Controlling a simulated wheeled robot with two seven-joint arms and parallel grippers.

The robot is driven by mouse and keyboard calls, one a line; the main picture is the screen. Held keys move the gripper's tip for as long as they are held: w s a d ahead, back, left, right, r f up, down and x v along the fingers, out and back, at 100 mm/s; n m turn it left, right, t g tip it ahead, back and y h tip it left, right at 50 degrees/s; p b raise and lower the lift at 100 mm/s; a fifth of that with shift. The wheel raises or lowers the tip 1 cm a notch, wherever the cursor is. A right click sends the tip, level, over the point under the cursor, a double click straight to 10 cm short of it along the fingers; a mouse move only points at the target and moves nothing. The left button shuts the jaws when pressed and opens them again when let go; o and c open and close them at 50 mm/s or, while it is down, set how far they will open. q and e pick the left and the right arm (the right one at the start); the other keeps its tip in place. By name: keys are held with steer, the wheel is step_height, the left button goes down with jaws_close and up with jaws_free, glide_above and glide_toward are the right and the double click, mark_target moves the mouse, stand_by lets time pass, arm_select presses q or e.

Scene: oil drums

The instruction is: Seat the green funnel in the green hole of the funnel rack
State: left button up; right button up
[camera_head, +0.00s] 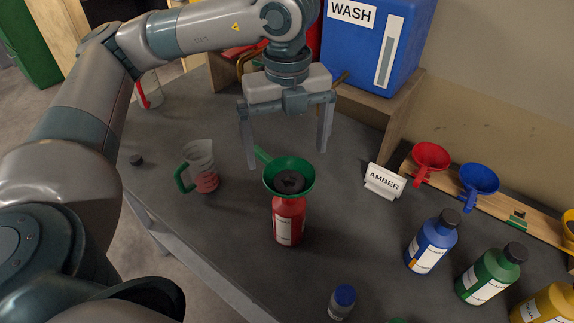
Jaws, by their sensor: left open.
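The green funnel (303,180) sits on top of a red bottle (289,222) in the middle of the table, with its handle towards the upper left. A dark round shape shows inside the funnel; I cannot tell what it is. My left gripper (286,158) is open and empty, pointing down above and just behind the funnel. The wooden funnel rack (494,205) runs along the right back side. It holds a red funnel (431,156) and a blue funnel (479,179). A green-marked place (517,219) on it stands without a funnel. My right gripper is out of view.
A measuring jug (201,168) with red liquid is left of the funnel. An AMBER sign (385,181) and blue (431,244), green (490,273) and yellow (548,304) bottles stand at right. A small blue-capped vial (342,302) is in front. The blue WASH tank (374,45) is behind.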

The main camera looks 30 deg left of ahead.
mark_target(287, 183)
arm_select(q)
steer(key=shift+f+p, duration=0.9)
steer(key=shift+f, duration=2.65)
steer(key=c, duration=1.1)
steer(key=shift+c, duration=0.2)
steer(key=shift+r, duration=0.8)
steer(key=shift+r, duration=0.25)
steer(key=shift+r+p, duration=0.55)
steer(key=shift+r, duration=0.15)
steer(key=shift+r+p, duration=0.45)
steer(key=shift+r, duration=0.85)
